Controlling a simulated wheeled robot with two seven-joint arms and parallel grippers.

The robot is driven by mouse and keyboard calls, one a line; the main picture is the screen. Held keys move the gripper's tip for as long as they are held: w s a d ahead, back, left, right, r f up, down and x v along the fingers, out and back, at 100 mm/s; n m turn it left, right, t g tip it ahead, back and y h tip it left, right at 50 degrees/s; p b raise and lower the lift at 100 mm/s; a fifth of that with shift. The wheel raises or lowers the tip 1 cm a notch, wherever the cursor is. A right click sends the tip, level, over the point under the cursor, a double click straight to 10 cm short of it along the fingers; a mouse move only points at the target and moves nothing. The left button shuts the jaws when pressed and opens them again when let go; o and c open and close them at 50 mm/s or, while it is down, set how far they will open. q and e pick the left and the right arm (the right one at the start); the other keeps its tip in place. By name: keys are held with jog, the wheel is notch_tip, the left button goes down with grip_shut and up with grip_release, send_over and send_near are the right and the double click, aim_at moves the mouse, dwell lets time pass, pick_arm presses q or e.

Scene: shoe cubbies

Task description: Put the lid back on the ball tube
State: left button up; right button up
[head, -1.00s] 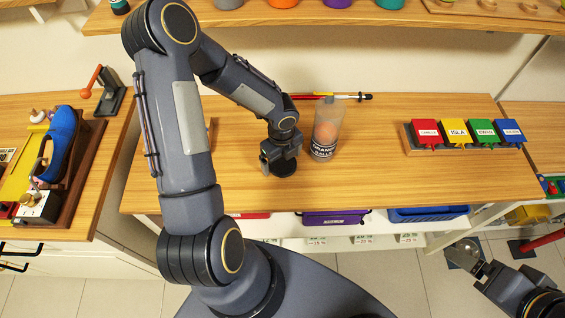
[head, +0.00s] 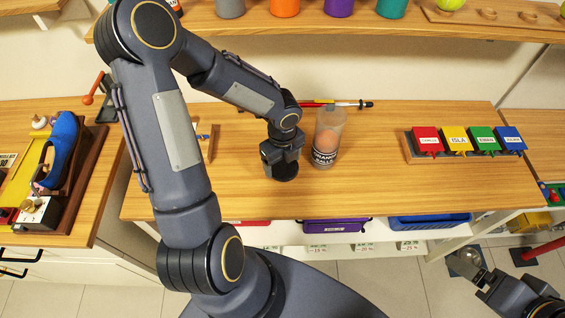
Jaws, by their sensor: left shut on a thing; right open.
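The ball tube (head: 328,137) stands upright on the wooden bench. It is clear, with an orange ball inside and a black label around its lower part. Its top looks uncovered. My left gripper (head: 281,163) points down just left of the tube, apart from it. It is shut on a dark round lid (head: 286,173), partly hidden by the gripper. I cannot tell whether the lid touches the bench. My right gripper (head: 472,264) is open and empty at the lower right, in front of the bench and away from the tube.
A red and yellow stick (head: 335,104) lies behind the tube. A rack with coloured name tags (head: 457,141) stands at the right. A shelf with cups (head: 285,8) runs above. A blue shoe (head: 60,148) is at the left. The bench between tube and rack is clear.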

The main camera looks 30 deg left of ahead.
aim_at(283, 178)
pick_arm(q)
jog(key=s+r, duration=0.1)
jog(key=s+d+r, duration=0.1)
jog(key=r, duration=0.1)
jog(key=s+d+r, duration=0.1)
jog(key=shift+s+r, duration=0.15)
jog(key=s+d+r, duration=0.3)
jog(key=s+d, duration=0.1)
jog(key=s, duration=0.3)
jog(key=shift+d+r+b, duration=0.15)
jog(key=shift+r+b, duration=0.05)
jog(key=shift+b, duration=0.1)
